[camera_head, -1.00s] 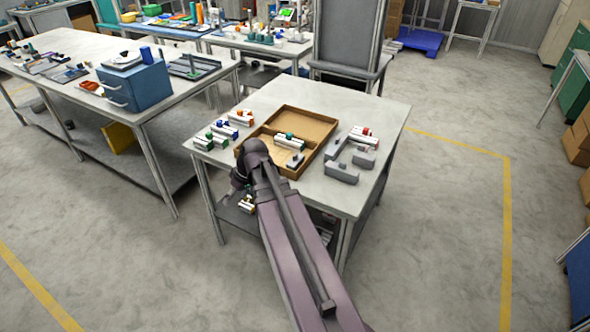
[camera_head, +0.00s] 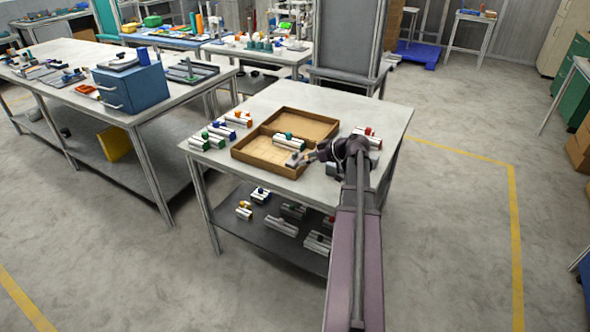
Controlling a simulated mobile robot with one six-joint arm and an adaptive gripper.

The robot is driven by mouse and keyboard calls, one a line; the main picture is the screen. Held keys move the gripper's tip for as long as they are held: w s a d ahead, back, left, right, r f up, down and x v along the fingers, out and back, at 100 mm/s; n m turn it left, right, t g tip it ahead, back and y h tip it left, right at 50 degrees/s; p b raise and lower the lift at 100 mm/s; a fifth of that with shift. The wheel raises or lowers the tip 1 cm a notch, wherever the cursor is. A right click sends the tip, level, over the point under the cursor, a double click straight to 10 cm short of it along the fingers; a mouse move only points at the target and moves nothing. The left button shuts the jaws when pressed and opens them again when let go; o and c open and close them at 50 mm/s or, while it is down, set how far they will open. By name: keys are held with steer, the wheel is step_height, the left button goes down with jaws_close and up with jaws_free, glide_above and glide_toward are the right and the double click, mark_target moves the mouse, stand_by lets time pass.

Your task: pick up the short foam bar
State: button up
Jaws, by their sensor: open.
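A small grey block (camera_head: 292,161), which looks like the short foam bar, lies at the right front of the open cardboard tray (camera_head: 262,169) on the near table. My gripper (camera_head: 305,158) is open, low over the tray's right front edge and just right of this block. The view is too small to show whether they touch.
A white part with a green knob (camera_head: 288,141) lies in the tray. Several similar parts (camera_head: 216,136) stand left of it, and one with a red knob (camera_head: 367,132) right of it. More parts lie on the lower shelf (camera_head: 262,235). The table's back right is clear.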

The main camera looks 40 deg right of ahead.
steer(key=t+b, duration=0.1)
steer(key=t, duration=0.1)
glide_toward(296, 154)
steer(key=s+d, duration=0.1)
steer(key=s, duration=0.2)
steer(key=shift+w+r+h, duration=0.1)
steer(key=shift+r+h, duration=0.25)
steer(key=shift+h, duration=0.05)
steer(key=shift+f, duration=0.1)
steer(key=b+x, duration=0.3)
steer(key=x, duration=0.4)
steer(key=shift+w, duration=0.1)
steer(key=shift+w+a+f+b, duration=0.15)
steer(key=shift+w+a+b, duration=0.15)
steer(key=shift+w, duration=0.35)
steer(key=shift+b+x, duration=0.8)
steer(key=shift+x, duration=1.8)
steer(key=shift+r, duration=0.2)
